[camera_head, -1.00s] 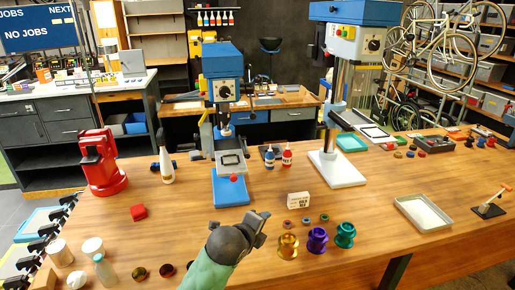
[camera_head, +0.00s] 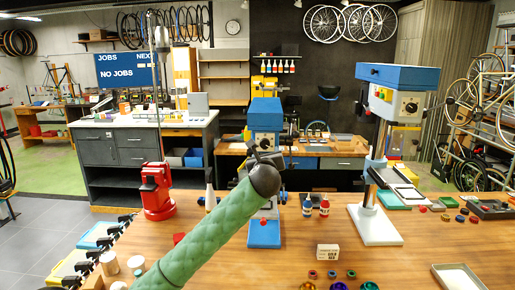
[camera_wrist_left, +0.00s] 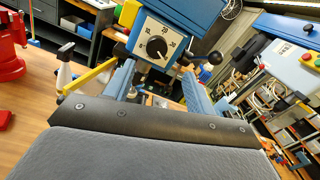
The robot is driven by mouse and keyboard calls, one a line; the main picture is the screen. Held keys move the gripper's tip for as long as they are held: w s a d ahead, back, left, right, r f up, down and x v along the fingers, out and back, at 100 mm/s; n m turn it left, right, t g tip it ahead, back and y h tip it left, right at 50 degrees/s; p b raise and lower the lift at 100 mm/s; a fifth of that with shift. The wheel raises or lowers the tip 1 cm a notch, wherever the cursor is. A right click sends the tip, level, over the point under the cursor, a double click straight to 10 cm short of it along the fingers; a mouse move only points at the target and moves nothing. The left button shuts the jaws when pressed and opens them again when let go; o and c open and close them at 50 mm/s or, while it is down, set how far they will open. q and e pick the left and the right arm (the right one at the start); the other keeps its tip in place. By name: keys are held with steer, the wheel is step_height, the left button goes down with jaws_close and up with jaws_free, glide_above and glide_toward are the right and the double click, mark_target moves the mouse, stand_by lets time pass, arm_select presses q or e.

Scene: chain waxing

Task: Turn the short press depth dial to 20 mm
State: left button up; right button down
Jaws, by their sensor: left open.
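The short press (camera_head: 265,113) is a blue machine on the wooden bench, partly hidden behind my left arm in the head view. The knob's white mark seems to point to the lower right, away from the 20 at the top. My left gripper (camera_head: 264,152) is in front of the press head. In the wrist view its two blue-grey fingers (camera_wrist_left: 160,78) are open and empty, below the dial and apart from it.
The tall press (camera_head: 385,130) stands to the right on a white base. A red stand (camera_head: 157,190) and a white bottle (camera_head: 210,190) are on the left.

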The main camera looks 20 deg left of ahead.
mark_target(265, 145)
arm_select(q)
steer(key=p+x, duration=0.2)
steer(key=x, duration=0.1)
steer(key=p+x, duration=0.2)
steer(key=x, duration=0.2)
steer(key=shift+s+a+r, duration=0.1)
steer(key=shift+a, duration=0.15)
steer(key=shift+w+a, duration=0.2)
steer(key=shift+w, duration=0.25)
arm_select(e)
steer(key=s+r, duration=0.1)
steer(key=r, duration=0.1)
steer(key=s+r, duration=0.1)
steer(key=shift+r, duration=0.35)
arm_select(q)
steer(key=c, duration=1)
